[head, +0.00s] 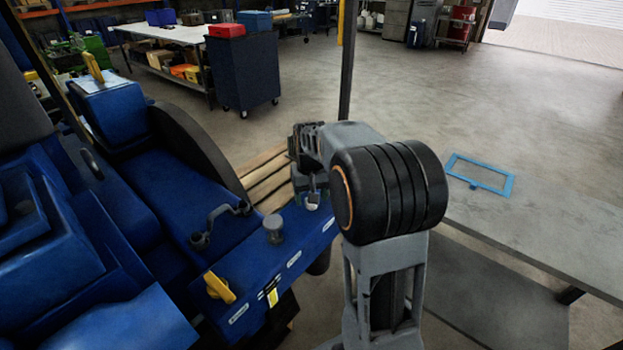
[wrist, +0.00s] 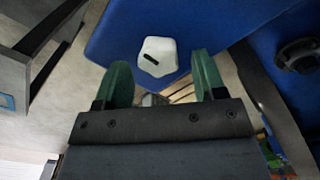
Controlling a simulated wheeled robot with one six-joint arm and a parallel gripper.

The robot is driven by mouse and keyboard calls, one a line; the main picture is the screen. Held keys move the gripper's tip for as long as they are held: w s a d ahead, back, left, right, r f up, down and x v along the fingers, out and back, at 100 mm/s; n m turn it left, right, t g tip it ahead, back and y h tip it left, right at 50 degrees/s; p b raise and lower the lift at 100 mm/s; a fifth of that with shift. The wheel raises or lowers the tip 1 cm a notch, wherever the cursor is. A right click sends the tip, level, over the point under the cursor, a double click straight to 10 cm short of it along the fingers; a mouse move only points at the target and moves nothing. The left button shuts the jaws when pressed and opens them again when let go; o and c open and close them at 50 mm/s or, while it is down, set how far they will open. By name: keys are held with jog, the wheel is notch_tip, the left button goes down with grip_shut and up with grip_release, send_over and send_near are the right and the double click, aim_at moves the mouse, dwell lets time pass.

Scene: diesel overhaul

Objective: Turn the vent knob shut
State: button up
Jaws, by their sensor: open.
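The vent knob (wrist: 157,56) is white and lobed, with a short black mark on its face, and sits on a blue panel (wrist: 200,25). In the head view the knob (head: 312,203) shows small at the far right end of the blue ledge, right under my gripper (head: 312,180). In the wrist view my gripper (wrist: 160,62) has two green fingers spread apart. The knob appears between and slightly beyond the fingertips, with clear gaps on both sides. I cannot tell how close the fingers are in depth. Nothing is held.
A grey cylindrical cap (head: 273,230) and a yellow handle (head: 219,287) stand on the same ledge. A curved grey pipe fitting (head: 218,222) lies behind them. A grey bench (head: 540,225) with a blue frame (head: 480,176) is at the right. Open floor lies beyond.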

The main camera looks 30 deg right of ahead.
notch_tip(320, 180, up, 13)
dwell(0.4)
dwell(0.4)
jog(key=s+a+f+t, duration=0.1)
jog(key=s+a+f, duration=0.2)
jog(key=s, duration=0.2)
jog(key=s+a+f+n+t, duration=0.1)
jog(key=s+a+f, duration=0.2)
jog(key=s, duration=0.3)
jog(key=s+a+f+n+t, duration=0.1)
jog(key=s+a+f, duration=0.2)
jog(key=s, duration=0.2)
jog(key=shift+s+f+t, duration=0.25)
jog(key=shift+s+t, duration=0.05)
jog(key=shift+t, duration=0.1)
